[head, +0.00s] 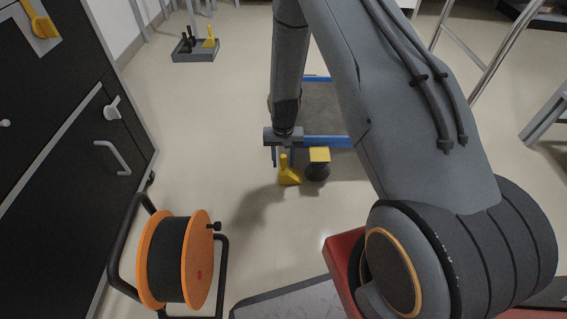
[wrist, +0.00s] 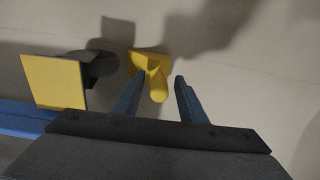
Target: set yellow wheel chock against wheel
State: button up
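A yellow wheel chock (head: 287,175) with an upright handle stands on the floor just left of a dark caster wheel (head: 317,173) in the head view. A yellow square plate (head: 319,154) sits above the wheel. In the wrist view the chock (wrist: 152,70) shows between and beyond my fingertips, and the wheel (wrist: 101,64) is partly behind the plate (wrist: 54,82). A narrow gap seems to separate chock and wheel; contact is not clear. My gripper (wrist: 158,82) is open, its fingers on either side of the chock's handle with space on both sides.
A blue-framed cart (head: 325,141) carries the wheel, partly hidden by my arm. An orange cable reel (head: 197,262) stands at front left beside a black cabinet (head: 70,130). A grey tray (head: 183,55) at the back holds another yellow piece (head: 209,40). Floor left of the chock is clear.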

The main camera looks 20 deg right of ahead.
notch_tip(320, 180, up, 10)
jog(key=p, duration=0.4)
jog(key=shift+f, duration=0.1)
jog(key=shift+a+r, duration=0.1)
jog(key=shift+r, duration=0.1)
jog(key=s+a+r+n, duration=0.2)
jog(key=s+a+r, duration=0.5)
jog(key=r, duration=0.5)
jog(key=s+a+r+n, duration=0.3)
jog(key=s+a+r, duration=0.1)
jog(key=a+r, duration=0.7)
jog(key=s+a+r+n, duration=0.1)
jog(key=s+r, duration=0.3)
jog(key=s, duration=0.4)
jog(key=s+a+r+n+y, duration=0.1)
jog(key=s+r+n, duration=0.1)
jog(key=s+r, duration=0.3)
jog(key=s+r+n, duration=0.2)
jog(key=s+r, duration=0.2)
jog(key=s, duration=0.7)
jog(key=shift+s+a+r+y, duration=0.2)
jog(key=shift+s+a+y, duration=0.15)
jog(key=shift+a+y, duration=0.05)
jog(key=shift+r+p, duration=0.3)
jog(key=shift+p, duration=0.05)
